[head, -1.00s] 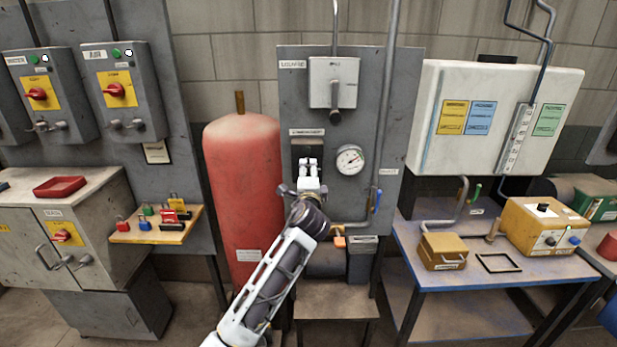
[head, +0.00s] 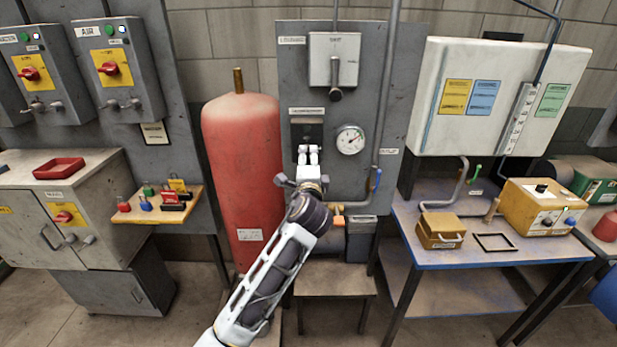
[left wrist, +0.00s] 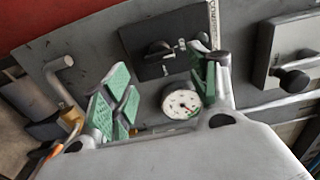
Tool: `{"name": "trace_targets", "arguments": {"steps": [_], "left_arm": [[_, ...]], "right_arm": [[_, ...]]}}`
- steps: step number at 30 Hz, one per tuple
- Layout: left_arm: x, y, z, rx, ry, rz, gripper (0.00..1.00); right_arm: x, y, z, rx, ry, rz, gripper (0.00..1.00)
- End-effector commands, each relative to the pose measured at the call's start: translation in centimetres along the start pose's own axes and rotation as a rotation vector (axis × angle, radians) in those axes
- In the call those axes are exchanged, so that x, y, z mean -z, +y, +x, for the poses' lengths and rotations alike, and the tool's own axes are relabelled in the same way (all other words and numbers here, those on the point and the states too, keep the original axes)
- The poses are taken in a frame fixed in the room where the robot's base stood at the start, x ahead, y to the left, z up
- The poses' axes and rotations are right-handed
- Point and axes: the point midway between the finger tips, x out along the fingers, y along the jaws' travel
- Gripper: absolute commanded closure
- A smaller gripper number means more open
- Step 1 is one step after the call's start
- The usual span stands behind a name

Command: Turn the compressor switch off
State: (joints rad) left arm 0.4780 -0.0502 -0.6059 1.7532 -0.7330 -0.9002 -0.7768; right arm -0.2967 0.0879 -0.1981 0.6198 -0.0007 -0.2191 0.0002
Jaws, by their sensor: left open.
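The compressor switch (head: 306,130) is a dark box under a pale label on the grey wall panel, left of the round gauge. In the left wrist view it is a dark square plate with a small lever (left wrist: 160,47), just beyond the fingers. My left gripper (head: 308,152) is in front of the panel, at the switch's lower edge. It is open with nothing between its green-padded fingers (left wrist: 160,88). The white fingers hide the lower part of the switch in the head view. I cannot tell whether they touch it. My right gripper is not in view.
The gauge (head: 350,139) is close on the right of the switch, and a grey box with a lever (head: 334,60) is above. A red tank (head: 240,180) stands at left. A pipe with a blue-handled valve (head: 376,180) runs down the panel's right side.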

Motion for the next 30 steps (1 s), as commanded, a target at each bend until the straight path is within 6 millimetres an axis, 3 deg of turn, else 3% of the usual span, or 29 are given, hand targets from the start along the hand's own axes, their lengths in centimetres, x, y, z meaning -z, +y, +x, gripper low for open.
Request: {"name": "trace_targets", "arguments": {"steps": [18, 30], "left_arm": [[0.0, 0.0, -6.3, -0.001, -0.001, 0.000, 0.41], [0.0, 0.0, -7.0, 0.000, -0.001, 0.000, 0.41]], "right_arm": [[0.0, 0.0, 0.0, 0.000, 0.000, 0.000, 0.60], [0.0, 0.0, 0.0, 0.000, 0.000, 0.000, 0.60]]}}
